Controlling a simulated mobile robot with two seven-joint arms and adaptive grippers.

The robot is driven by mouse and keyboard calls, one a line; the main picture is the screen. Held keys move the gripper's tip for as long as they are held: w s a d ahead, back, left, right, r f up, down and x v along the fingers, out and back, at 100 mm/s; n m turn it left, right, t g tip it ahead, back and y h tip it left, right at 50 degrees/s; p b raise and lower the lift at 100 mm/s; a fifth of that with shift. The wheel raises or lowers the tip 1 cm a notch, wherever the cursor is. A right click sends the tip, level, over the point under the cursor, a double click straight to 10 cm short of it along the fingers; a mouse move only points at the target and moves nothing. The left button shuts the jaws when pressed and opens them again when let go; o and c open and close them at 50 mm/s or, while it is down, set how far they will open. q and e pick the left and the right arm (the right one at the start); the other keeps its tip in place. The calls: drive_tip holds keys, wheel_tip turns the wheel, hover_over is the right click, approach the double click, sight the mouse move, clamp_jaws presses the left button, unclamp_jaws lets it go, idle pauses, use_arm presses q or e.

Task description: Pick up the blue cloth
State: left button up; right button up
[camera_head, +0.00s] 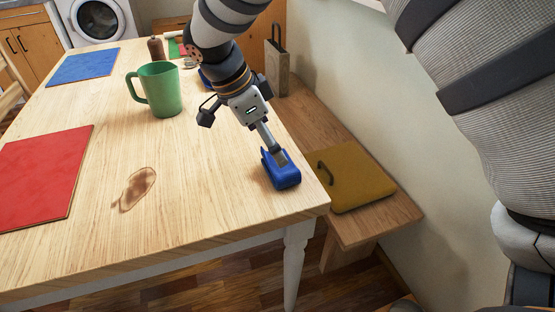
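The blue cloth (285,178) is a small, bunched-up bundle on the wooden table, near its right front corner. My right gripper (275,153) points down from above, with its fingertips at the top of the cloth. The fingers are seen nearly edge-on and the cloth partly hides their tips, so I cannot tell whether they are closed on it. The cloth looks to be resting on the table. My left gripper is not in view.
The table (200,200) also holds a green pitcher (160,90), a red mat (42,175) and a blue mat (83,67). A brown stain (137,188) marks the wood. A bench (390,215) with a mustard cushion (352,177) stands to the right, along the wall.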

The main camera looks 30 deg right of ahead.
sight(288, 176)
drive_tip(key=x, duration=0.6)
drive_tip(key=shift+s+f, duration=0.1)
drive_tip(key=shift+f, duration=0.15)
drive_tip(key=c, duration=0.5)
drive_tip(key=shift+r, duration=0.1)
